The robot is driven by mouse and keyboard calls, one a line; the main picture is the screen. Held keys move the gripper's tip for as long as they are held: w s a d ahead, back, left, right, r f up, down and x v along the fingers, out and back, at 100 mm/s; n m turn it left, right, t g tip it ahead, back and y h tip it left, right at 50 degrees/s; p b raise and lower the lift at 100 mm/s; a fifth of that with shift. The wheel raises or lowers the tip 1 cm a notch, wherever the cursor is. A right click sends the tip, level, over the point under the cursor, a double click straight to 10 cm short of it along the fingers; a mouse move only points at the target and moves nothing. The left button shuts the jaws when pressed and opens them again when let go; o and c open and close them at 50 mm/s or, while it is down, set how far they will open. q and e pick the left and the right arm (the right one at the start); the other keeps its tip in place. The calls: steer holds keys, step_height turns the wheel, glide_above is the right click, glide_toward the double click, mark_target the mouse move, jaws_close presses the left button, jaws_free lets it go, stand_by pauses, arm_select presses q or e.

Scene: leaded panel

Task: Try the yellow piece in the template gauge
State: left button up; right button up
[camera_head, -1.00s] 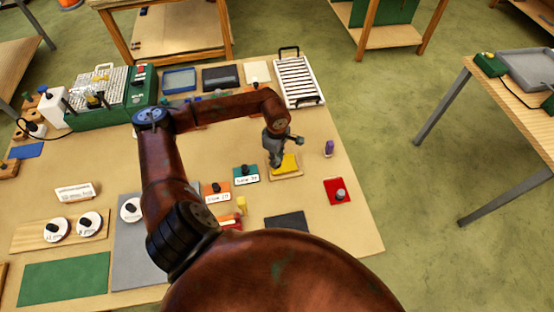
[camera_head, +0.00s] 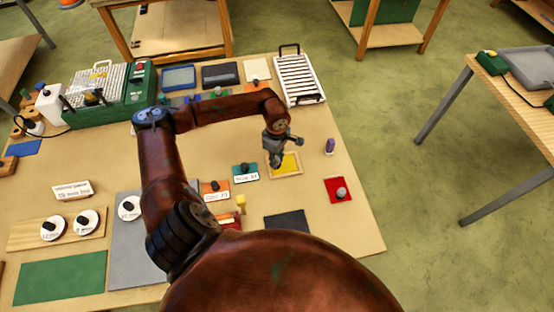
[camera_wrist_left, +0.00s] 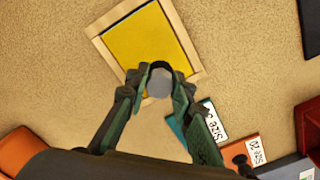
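The yellow piece (camera_head: 290,160) lies flat within the light wooden frame of the template gauge (camera_head: 286,176) on the table. In the left wrist view the yellow piece (camera_wrist_left: 143,40) fills the frame (camera_wrist_left: 183,30), its edges lined up with the frame's sides. My left gripper (camera_head: 276,163) is over it, pointing down. In the wrist view its fingertips (camera_wrist_left: 160,82) close on both sides of a round grey knob, which seems to stand on the yellow piece. The fingers hide the near corner of the piece and frame. My right gripper is not in view.
A teal plate (camera_head: 245,173) and an orange plate (camera_head: 213,186) with size labels lie left of the gauge. A purple piece (camera_head: 330,145) and a red piece with a grey knob (camera_head: 341,190) are to the right. A dark mat (camera_head: 287,221) lies in front.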

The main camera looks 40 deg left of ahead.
arm_select(q)
steer(key=o, duration=0.5)
steer(key=shift+r, duration=0.1)
step_height(320, 180, up, 12)
steer(key=shift+s+f, duration=0.1)
stand_by(0.4)
stand_by(0.5)
